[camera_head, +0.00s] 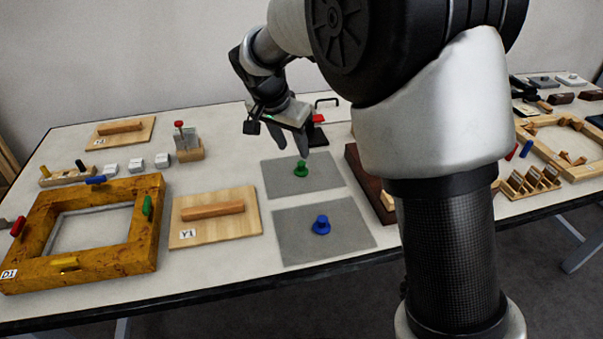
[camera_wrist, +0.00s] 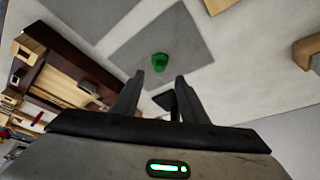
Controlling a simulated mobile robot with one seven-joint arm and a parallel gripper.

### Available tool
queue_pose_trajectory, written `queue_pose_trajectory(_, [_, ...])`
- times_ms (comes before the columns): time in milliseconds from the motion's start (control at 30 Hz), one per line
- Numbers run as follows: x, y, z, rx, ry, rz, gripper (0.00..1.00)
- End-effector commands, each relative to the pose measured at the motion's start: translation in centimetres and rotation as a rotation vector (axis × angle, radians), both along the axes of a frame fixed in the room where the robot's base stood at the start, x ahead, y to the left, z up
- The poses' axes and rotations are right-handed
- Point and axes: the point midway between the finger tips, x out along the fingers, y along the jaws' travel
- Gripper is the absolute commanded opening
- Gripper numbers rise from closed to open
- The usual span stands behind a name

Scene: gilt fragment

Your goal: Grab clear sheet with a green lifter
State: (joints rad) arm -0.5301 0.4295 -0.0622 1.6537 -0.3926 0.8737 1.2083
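A grey, flat sheet (camera_head: 273,180) lies on the table with a green lifter knob (camera_head: 301,169) standing on it. In the wrist view the green lifter (camera_wrist: 160,61) stands on the sheet (camera_wrist: 185,35), just beyond the fingertips. My gripper (camera_head: 291,149) is above the far part of this sheet, close to the green lifter but apart from it. In the wrist view my gripper (camera_wrist: 160,78) has its two fingers spread with nothing between them. A second similar sheet (camera_head: 350,238) with a blue lifter (camera_head: 321,225) lies nearer the front edge.
A wooden board marked Y1 (camera_head: 190,230) lies left of the sheets, and a yellow-brown frame (camera_head: 146,245) further left. A black-handled, red-topped item (camera_head: 318,134) is behind my gripper.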

Motion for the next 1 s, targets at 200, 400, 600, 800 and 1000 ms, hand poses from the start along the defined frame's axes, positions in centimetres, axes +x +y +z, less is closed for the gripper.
queue_pose_trajectory(200, [0.9,-0.5,-2.5,-0.001,0.001,0.001,0.40])
queue_pose_trajectory(400, [1.3,-0.8,-3.5,-0.001,0.000,0.000,0.40])
queue_pose_trajectory(600, [2.4,-1.5,-6.2,-0.001,0.002,-0.001,0.40])
queue_pose_trajectory(800, [2.9,-1.7,-7.3,0.001,-0.002,0.001,0.40])
queue_pose_trajectory(1000, [2.9,-1.7,-7.2,0.000,-0.001,0.000,0.28])
